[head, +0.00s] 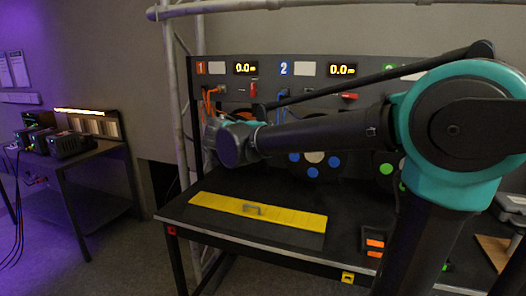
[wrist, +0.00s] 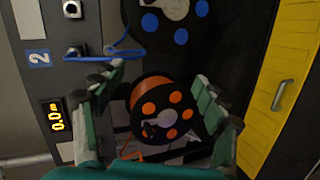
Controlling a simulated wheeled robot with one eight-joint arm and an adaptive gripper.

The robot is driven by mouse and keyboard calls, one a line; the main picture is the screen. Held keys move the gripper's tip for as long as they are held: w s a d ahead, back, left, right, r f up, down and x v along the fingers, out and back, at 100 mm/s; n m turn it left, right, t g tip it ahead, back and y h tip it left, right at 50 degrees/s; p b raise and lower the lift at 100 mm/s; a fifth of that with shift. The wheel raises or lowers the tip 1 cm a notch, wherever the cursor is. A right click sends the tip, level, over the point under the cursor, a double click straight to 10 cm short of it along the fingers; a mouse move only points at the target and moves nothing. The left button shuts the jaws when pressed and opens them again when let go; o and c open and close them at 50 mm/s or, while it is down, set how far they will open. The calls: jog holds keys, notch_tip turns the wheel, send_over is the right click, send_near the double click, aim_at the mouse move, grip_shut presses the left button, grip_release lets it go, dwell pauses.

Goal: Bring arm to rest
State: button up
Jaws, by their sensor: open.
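My arm reaches across the workbench in the head view, with its wrist in front of the panel's left part. My gripper (wrist: 157,84) is open in the wrist view, its two green and grey fingers spread apart. A black reel with orange spots (wrist: 150,82) shows between and beyond the fingers; I cannot tell whether they touch it. No object is visibly held. In the head view my gripper is mostly hidden by the wrist.
The bench (head: 186,211) carries a yellow cover (head: 290,220) with a grey handle. Behind stands a panel with numbered displays (head: 342,70) reading 0.0 m. A reel with blue spots (wrist: 180,37) and a blue cable (wrist: 100,57) are close. A truss post (head: 172,90) stands left.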

jog(key=s+d+f+m+g, duration=0.3)
jog(key=s+d+f+g, duration=0.15)
jog(key=d+f, duration=0.8)
jog(key=s+d+f+m+g+y, duration=0.2)
jog(key=s+d+f+m+y, duration=0.1)
jog(key=s+f, duration=0.8)
jog(key=s+d+f+m+g+y, duration=0.2)
jog(key=s+d+f+m+y, duration=0.1)
jog(key=s+f, duration=0.7)
jog(key=shift+s+f+m+y, duration=0.35)
jog(key=shift+f+m+y, duration=0.15)
jog(key=shift+f+m, duration=0.45)
